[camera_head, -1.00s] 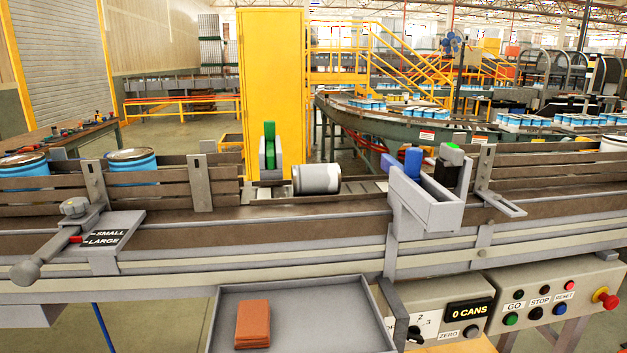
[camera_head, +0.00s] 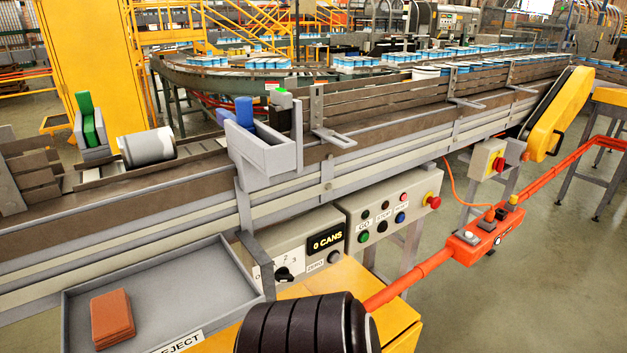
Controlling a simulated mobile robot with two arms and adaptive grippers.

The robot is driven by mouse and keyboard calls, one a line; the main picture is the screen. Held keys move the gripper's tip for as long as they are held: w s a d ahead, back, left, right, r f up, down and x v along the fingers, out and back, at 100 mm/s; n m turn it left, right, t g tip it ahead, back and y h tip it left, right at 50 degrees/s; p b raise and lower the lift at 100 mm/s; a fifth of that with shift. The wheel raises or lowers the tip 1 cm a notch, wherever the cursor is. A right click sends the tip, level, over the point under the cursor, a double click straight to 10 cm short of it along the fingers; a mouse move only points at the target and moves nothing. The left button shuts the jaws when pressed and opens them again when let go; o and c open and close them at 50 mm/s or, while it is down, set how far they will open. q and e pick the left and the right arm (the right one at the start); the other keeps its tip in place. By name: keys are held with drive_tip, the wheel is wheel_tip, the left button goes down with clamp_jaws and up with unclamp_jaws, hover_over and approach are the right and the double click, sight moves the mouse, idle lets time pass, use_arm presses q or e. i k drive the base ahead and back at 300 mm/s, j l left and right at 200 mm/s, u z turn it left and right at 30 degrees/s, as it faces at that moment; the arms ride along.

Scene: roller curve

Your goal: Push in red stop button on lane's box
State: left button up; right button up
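The grey control box (camera_head: 388,212) labelled GO, STOP and RESET hangs under the conveyor. A second, smaller box (camera_head: 486,160) further right along the conveyor bears another red button (camera_head: 499,164). Neither of my grippers is in view.
An orange-red bar with a switch box (camera_head: 478,240) crosses the right side before the conveyor. A black ribbed cylinder (camera_head: 308,325) stands at the bottom. A grey reject tray (camera_head: 185,285) holds a brown block (camera_head: 112,318). Floor at lower right is clear.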

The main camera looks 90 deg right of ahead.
sight(435, 202)
drive_tip(key=k+z, duration=0.15)
drive_tip(key=z, duration=3.05)
